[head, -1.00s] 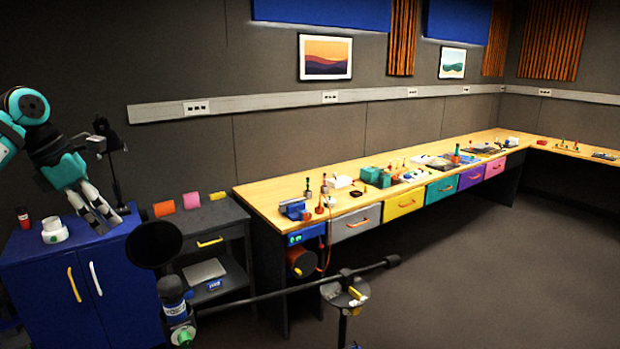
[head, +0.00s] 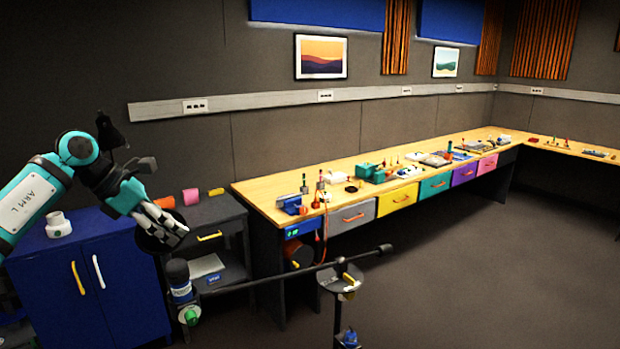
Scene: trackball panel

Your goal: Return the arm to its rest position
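My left arm (head: 38,195), teal and white and marked "ARM L", comes in from the left edge. My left gripper (head: 172,236) is in front of the blue cabinet's right side and the small dark side table. Its pale fingers point down and to the right. No object shows between the fingers, and I cannot tell how far apart they are. It partly covers a dark round disc. My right gripper is not in view.
A blue cabinet (head: 120,285) with a white cup-like item (head: 58,225) on top stands at left. A dark side table (head: 215,212) stands beside it. A long wooden workbench (head: 262,200) runs to the back right. A dark horizontal bar (head: 290,272) crosses the foreground. The floor at right is clear.

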